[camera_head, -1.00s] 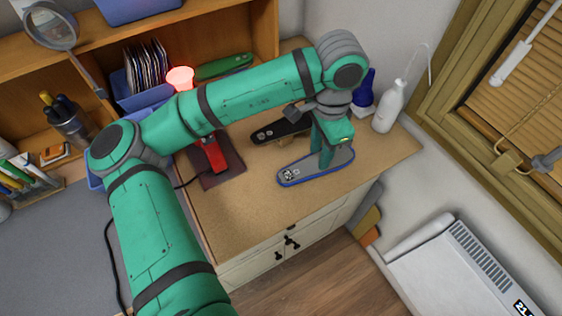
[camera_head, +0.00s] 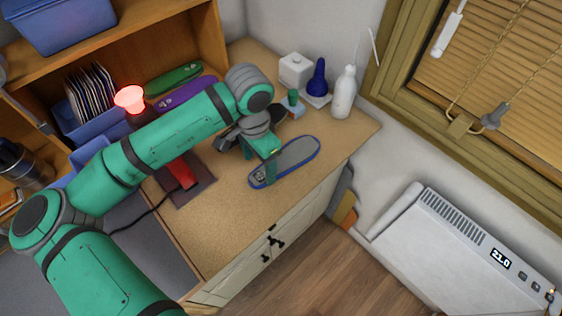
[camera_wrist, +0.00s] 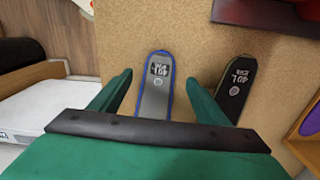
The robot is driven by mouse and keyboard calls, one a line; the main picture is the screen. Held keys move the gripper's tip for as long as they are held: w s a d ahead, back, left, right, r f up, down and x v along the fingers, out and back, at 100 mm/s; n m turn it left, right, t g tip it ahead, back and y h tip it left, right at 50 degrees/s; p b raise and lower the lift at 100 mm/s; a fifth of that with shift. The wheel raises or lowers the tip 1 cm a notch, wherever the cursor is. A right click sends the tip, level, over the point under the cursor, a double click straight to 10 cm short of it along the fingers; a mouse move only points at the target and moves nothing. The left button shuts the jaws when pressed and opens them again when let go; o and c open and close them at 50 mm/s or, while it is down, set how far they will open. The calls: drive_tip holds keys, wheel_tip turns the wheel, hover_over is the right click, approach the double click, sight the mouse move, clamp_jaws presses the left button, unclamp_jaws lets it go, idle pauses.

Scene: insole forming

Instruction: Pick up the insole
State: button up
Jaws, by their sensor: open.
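A grey insole with a blue edge (camera_head: 299,153) lies flat on the wooden worktop, with a dark label at its left end. In the wrist view the labelled end of this insole (camera_wrist: 155,97) shows between my two fingers, and its lower part is hidden by my gripper body. My gripper (camera_head: 260,166) is open and empty over the left part of the insole. In the wrist view its fingers (camera_wrist: 158,82) stand apart on both sides of the insole, with a gap to each edge. I cannot tell the exact height above it.
A black insole with a pale edge (camera_wrist: 236,88) lies beside the grey one. A red tool (camera_head: 181,172) stands on a dark mat left of my gripper. The worktop's front is clear.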

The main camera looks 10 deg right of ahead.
sight(260, 177)
wheel_tip(260, 177, down, 4)
drive_tip(key=shift+s+a+f, duration=0.1)
drive_tip(key=shift+f, duration=0.05)
drive_tip(key=c, duration=1.1)
drive_tip(key=shift+c, duration=0.2)
